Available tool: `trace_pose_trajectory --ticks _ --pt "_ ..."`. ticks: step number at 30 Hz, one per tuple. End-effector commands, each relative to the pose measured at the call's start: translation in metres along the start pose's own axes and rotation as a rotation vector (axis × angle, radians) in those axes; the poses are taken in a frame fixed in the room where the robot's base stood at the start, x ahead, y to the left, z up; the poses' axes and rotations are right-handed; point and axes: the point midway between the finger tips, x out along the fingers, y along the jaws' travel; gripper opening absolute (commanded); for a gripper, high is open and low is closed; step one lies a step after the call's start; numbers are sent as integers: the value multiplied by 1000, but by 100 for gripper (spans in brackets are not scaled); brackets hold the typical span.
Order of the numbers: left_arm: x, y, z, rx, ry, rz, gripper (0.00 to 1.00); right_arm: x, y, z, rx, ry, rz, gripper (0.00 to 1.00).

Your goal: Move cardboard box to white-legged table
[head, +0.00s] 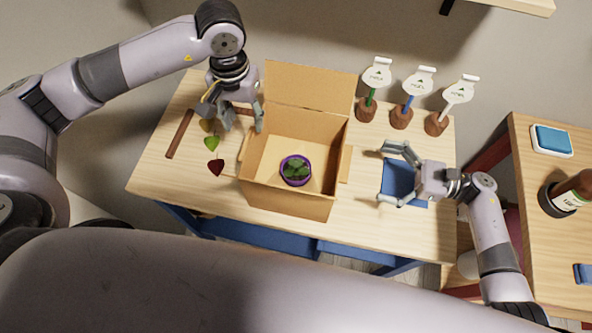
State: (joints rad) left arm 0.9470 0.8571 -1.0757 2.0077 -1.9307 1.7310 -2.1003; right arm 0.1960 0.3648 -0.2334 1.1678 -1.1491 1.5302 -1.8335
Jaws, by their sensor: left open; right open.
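The open cardboard box (288,205) stands on the wooden table with blue legs (180,225), its back flap raised. A small purple pot with a green plant (296,170) sits inside it. My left gripper (243,124) is open and empty at the box's back left corner; I cannot tell whether it touches the box. My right gripper (384,173) is open and empty, to the right of the box and apart from it, over a blue item (398,178). I see no table with white legs.
Several white tags on sticks in brown bases, such as one (376,80), stand at the back right. A dark stick (180,134) and leaf-shaped pieces (211,143) lie left. A red-legged table (540,230) at right holds a bottle (570,192) and a blue-topped block (552,140).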

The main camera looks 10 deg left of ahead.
Motion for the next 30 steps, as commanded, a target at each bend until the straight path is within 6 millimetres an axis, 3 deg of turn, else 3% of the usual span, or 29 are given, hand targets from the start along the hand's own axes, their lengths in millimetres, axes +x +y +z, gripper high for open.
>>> trace_pose_trajectory --ticks 6,13,27,30 --pt "44 0 1 -1 -4 0 45 45 0 0 0 -4 1 100" --pt "76 0 0 0 -2 1 45 76 0 0 2 -2 0 100" --pt "88 0 0 1 1 0 45 88 0 0 2 1 0 100" --pt "88 0 0 1 1 0 39 87 0 0 1 1 0 94"
